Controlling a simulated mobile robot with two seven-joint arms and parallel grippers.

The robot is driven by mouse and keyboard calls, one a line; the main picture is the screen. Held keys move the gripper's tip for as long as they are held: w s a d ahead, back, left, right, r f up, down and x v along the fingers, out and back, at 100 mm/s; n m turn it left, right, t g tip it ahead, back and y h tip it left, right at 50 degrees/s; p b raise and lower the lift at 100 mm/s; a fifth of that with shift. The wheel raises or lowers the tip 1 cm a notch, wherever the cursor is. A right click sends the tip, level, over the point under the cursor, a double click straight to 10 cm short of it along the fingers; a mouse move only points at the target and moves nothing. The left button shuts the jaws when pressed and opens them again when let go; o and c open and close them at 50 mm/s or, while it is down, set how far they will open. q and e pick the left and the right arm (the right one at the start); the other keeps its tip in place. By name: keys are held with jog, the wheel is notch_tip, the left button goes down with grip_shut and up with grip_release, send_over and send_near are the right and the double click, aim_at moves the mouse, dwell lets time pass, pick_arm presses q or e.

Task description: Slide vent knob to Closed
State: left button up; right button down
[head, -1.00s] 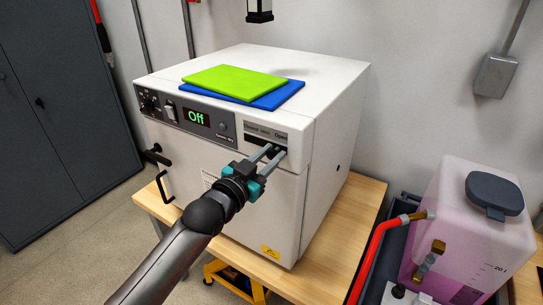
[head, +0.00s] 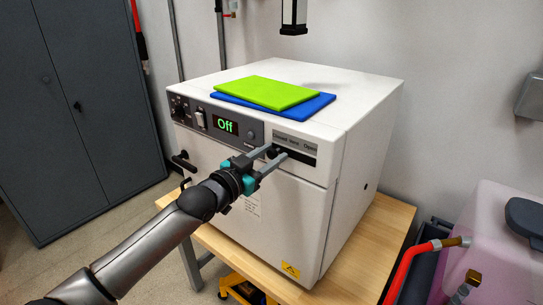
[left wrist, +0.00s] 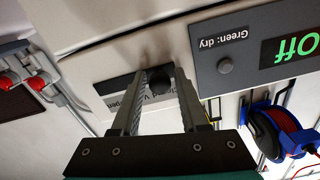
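The vent knob (left wrist: 158,84) is small and dark and sits in the dark vent slot (head: 305,158) on the front of the white oven (head: 345,150). The label above the slot (head: 300,143) reads Closed at left and Open at right. The knob is at the left, Closed side, with bare slot to its right. My left gripper (head: 277,153) has its two grey fingers on either side of the knob, which nearly fills the gap between them in the left wrist view. The fingers partly hide the knob in the head view. My right gripper is not in view.
A green board (head: 265,92) and a blue board (head: 315,105) lie on the oven. A display (head: 225,126) reads Off. The oven stands on a wooden table (head: 385,222). A pink-tinted tank (head: 490,225) with a red hose (head: 405,270) is at right.

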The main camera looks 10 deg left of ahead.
pick_arm(q)
jog(key=shift+o, duration=1)
jog(key=shift+s, duration=0.1)
jog(key=b+v, duration=0.2)
jog(key=v, duration=1.3)
